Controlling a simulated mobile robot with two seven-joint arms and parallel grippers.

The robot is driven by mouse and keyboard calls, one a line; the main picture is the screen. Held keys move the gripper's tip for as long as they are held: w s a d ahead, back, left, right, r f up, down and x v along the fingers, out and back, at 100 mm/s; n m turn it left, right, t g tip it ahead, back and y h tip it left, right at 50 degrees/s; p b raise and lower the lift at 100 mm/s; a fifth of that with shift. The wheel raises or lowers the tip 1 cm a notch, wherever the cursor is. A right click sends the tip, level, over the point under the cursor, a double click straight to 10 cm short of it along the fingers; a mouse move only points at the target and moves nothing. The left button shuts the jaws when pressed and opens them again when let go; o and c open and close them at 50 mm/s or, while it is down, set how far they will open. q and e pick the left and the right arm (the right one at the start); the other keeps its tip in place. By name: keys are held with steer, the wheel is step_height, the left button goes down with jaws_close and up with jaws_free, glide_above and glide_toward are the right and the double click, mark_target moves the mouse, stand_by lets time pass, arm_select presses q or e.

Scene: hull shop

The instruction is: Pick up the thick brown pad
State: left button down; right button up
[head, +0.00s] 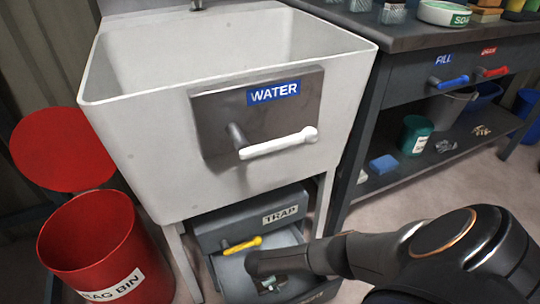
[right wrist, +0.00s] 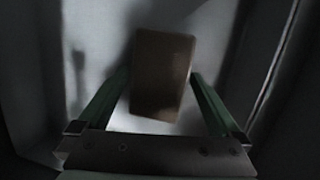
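A thick brown pad (right wrist: 162,75) shows in the right wrist view, dim and in shadow, with its long side running away from my gripper. My right gripper (right wrist: 162,76) has its two green fingers set wide apart, one on each side of the pad. Whether the fingertips touch the pad is hard to tell in the dark. In the head view my right arm reaches down into the open grey drawer (head: 228,285) marked TRAP, below the sink; the pad cannot be made out there. My left gripper is not in view.
The white sink (head: 130,125), with a WATER panel and white handle (head: 278,144), overhangs the drawer. The drawer has a yellow handle (head: 242,245). A red rag bin (head: 105,245) stands left. A dark bench (head: 420,38) with a lower shelf stands right.

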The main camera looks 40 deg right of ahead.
steer(key=c, duration=1.1)
steer(key=shift+r, duration=0.1)
steer(key=shift+c, duration=0.2)
